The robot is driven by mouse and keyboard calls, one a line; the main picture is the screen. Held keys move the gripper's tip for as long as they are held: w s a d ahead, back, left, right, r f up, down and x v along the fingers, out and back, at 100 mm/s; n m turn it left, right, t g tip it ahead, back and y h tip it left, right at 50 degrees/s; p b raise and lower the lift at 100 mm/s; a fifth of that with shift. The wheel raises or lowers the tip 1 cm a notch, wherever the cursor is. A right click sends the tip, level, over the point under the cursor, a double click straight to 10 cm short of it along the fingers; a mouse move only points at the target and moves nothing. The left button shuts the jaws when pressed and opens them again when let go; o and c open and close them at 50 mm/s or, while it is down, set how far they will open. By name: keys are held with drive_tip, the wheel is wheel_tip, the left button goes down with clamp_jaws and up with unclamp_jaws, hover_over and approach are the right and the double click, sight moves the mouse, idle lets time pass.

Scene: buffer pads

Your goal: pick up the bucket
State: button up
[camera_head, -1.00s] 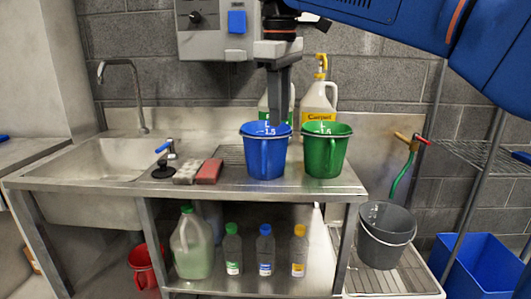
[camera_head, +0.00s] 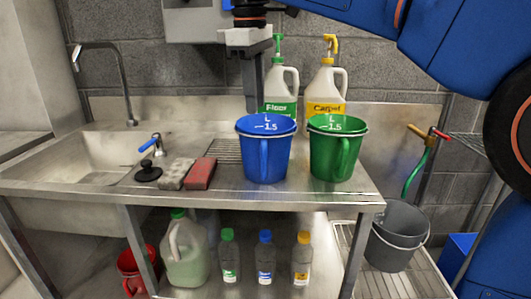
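A grey bucket (camera_head: 395,240) with a thin wire handle stands low on the right, on a ribbed metal drain tray. A blue measuring bucket (camera_head: 265,155) and a green one (camera_head: 337,150), both marked L 1.5, stand side by side on the steel counter. My gripper (camera_head: 251,108) points down just above the rear left rim of the blue bucket. Only one finger shows clearly, so its opening cannot be told. Nothing is visibly held.
Two white jugs (camera_head: 325,92) stand behind the buckets. Sponges (camera_head: 199,173), a sink stopper (camera_head: 148,172) and the sink (camera_head: 85,150) lie left. Bottles (camera_head: 264,258) fill the lower shelf (camera_head: 215,290). A green hose tap (camera_head: 416,165) hangs above the grey bucket. My blue arm covers the upper right.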

hover_over(257, 155)
wheel_tip(257, 155, down, 8)
drive_tip(key=shift+s+d+f, duration=0.1)
drive_tip(key=shift+f, duration=2.7)
clamp_jaws()
